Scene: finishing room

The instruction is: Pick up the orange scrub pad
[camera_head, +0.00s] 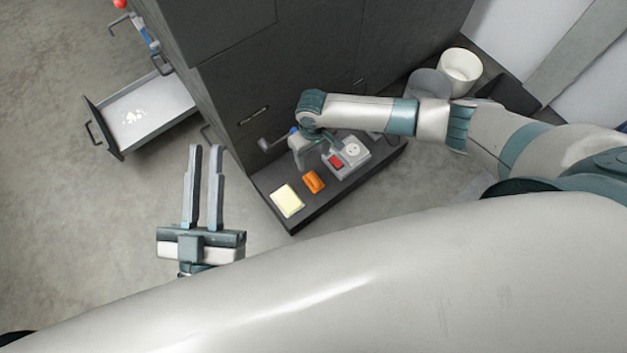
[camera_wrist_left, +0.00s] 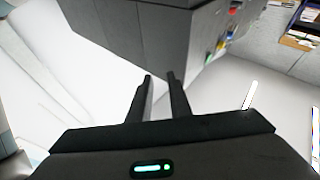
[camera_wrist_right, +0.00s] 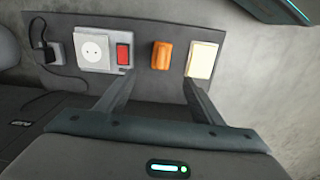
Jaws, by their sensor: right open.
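The orange scrub pad (camera_head: 313,182) lies on a dark ledge (camera_head: 293,225) at the foot of a dark grey cabinet, between a cream block and a grey socket unit. In the right wrist view the orange pad (camera_wrist_right: 162,55) is beyond the fingertips, between their lines. My right gripper (camera_wrist_right: 158,79) is open and empty, apart from the pad; in the head view it hangs over the ledge and is partly hidden by its wrist. My left gripper (camera_head: 205,148) is open and empty over the floor left of the ledge; its fingers also show in the left wrist view (camera_wrist_left: 159,75).
The cream block (camera_head: 287,200) sits close beside the pad. The grey unit (camera_head: 348,155) carries a white socket and a red switch; a black plug and cable (camera_wrist_right: 40,40) show beyond it. An open drawer (camera_head: 150,110) juts out at left. A white bucket (camera_head: 460,68) stands behind my right arm.

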